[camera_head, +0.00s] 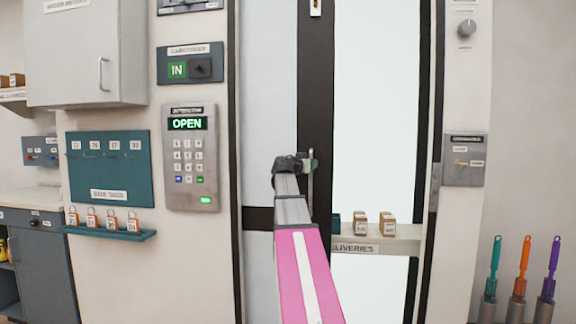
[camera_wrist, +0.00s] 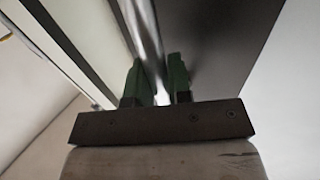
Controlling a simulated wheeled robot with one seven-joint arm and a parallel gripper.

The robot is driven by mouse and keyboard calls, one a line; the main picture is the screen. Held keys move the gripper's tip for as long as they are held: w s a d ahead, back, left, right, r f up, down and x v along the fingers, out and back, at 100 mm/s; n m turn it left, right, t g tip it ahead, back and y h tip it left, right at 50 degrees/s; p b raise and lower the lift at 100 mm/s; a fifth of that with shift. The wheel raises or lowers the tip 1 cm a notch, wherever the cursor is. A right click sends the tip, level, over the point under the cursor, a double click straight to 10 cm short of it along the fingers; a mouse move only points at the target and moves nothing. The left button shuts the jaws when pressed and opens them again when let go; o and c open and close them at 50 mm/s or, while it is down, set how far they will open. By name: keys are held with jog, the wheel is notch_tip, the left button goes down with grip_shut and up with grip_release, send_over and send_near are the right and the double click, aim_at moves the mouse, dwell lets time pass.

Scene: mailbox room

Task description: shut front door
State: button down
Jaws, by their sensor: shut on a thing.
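The front door (camera_head: 268,120) is a sliding-type panel with pale glass and a dark frame, filling the left part of the doorway in the head view. The right part of the doorway is an open-looking bright gap or pane; I cannot tell which. A vertical metal handle (camera_head: 310,182) stands on the door's dark right stile. My gripper (camera_head: 300,163) is at this handle, with my pink arm reaching up to it from below. In the wrist view, the green fingers of my gripper (camera_wrist: 163,82) are closed around the handle bar (camera_wrist: 146,35).
A keypad reading OPEN (camera_head: 190,158) is on the wall left of the door. A deliveries shelf (camera_head: 400,242) with small boxes shows right of the handle. A key rack (camera_head: 110,170) hangs at left. Several coloured brushes (camera_head: 523,270) stand at lower right.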

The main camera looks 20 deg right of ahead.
jog(key=s+d, duration=0.7)
jog(key=d, duration=0.4)
jog(key=s+d, duration=0.8)
jog(key=d, duration=0.3)
jog(key=s+d, duration=0.8)
jog(key=d, duration=0.4)
jog(key=c, duration=1.1)
grip_release()
jog(key=shift+s+d, duration=0.1)
jog(key=shift+s, duration=0.05)
jog(key=v, duration=1.1)
jog(key=shift+f, duration=0.1)
